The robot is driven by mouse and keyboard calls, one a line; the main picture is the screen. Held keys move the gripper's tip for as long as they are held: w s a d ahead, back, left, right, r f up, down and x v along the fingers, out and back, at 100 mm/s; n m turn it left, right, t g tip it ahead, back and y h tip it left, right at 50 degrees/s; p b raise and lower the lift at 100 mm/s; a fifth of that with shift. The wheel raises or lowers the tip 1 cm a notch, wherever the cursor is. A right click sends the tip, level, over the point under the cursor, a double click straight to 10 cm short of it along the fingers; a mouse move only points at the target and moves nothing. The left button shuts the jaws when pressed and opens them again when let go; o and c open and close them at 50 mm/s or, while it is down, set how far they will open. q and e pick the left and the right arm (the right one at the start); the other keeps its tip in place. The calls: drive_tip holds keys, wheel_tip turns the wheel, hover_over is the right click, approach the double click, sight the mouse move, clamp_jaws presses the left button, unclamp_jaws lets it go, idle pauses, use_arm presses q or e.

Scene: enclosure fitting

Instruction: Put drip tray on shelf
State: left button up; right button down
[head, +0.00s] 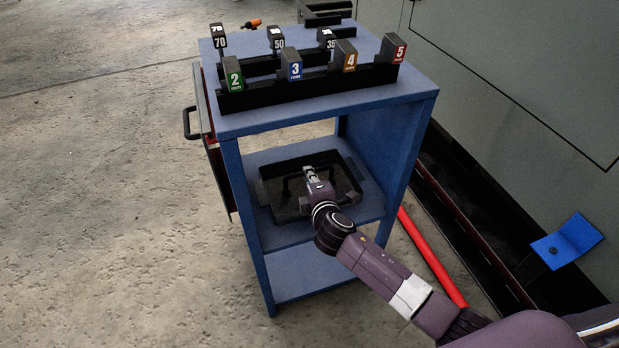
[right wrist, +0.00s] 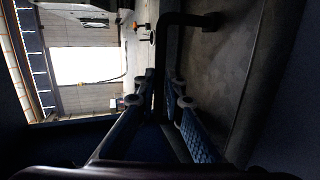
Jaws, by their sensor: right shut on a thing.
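The drip tray (head: 290,209) is a dark, shallow rectangular tray with a raised handle. It is inside the blue cart, over the middle shelf (head: 270,238), and looks roughly level. I cannot tell whether it touches the shelf or hangs just above it. My right gripper (head: 311,176) reaches in from the front and is shut on the tray's handle. In the right wrist view the black handle bar (right wrist: 164,50) runs between the two fingers. The gripper and wrist hide part of the tray. My left gripper is not in view.
The cart top (head: 330,107) carries black racks with several numbered blocks (head: 293,66). Cart posts flank the shelf opening. A lower shelf (head: 310,282) is empty. A red bar (head: 432,258) and a blue bracket (head: 567,240) are at the right. The floor at the left is clear.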

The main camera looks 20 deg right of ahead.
drive_tip(key=shift+r, duration=0.2)
drive_tip(key=c, duration=2.4)
unclamp_jaws()
drive_tip(key=shift+f, duration=0.2)
drive_tip(key=o, duration=0.4)
